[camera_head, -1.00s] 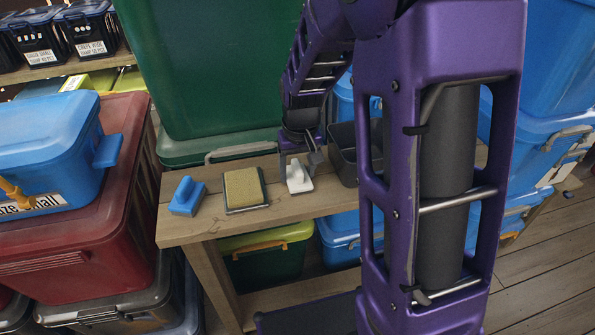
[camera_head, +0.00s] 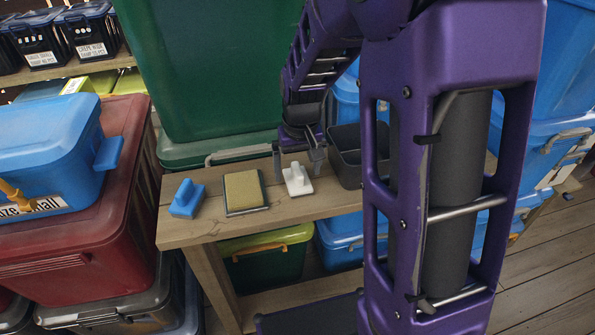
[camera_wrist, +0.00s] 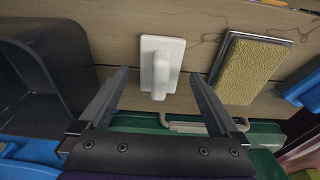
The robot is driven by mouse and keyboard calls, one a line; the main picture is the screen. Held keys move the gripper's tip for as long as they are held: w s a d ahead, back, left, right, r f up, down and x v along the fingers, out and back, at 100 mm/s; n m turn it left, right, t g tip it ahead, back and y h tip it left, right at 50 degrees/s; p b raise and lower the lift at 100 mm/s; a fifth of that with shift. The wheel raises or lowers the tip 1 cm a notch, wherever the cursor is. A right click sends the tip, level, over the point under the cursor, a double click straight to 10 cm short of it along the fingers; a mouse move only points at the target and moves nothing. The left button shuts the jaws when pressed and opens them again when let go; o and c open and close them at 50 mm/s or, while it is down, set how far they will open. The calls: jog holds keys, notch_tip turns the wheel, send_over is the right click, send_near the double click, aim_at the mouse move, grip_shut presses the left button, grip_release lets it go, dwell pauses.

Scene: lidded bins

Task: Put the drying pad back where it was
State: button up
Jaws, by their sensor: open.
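A white pad with an upright handle (camera_head: 297,181) sits flat on the wooden bench top (camera_head: 215,227). It also shows in the wrist view (camera_wrist: 162,62). I take it to be the drying pad, though no label shows. My gripper (camera_head: 298,163) is open just behind and above it. In the wrist view my gripper (camera_wrist: 159,74) has its two fingers spread, one on each side of the white handle, with gaps and nothing held.
A yellow sponge in a dark tray (camera_head: 244,191) and a blue handled pad (camera_head: 187,198) stand to the left on the bench. A dark open box (camera_head: 345,160) stands close on the right. A large green bin (camera_head: 205,70) rises behind.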

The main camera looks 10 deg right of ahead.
aim_at(301, 174)
notch_tip(301, 174, up, 10)
jog(key=s+p, duration=0.1)
jog(key=shift+s+r, duration=0.2)
jog(key=shift+s, duration=0.1)
jog(key=shift+d, duration=0.1)
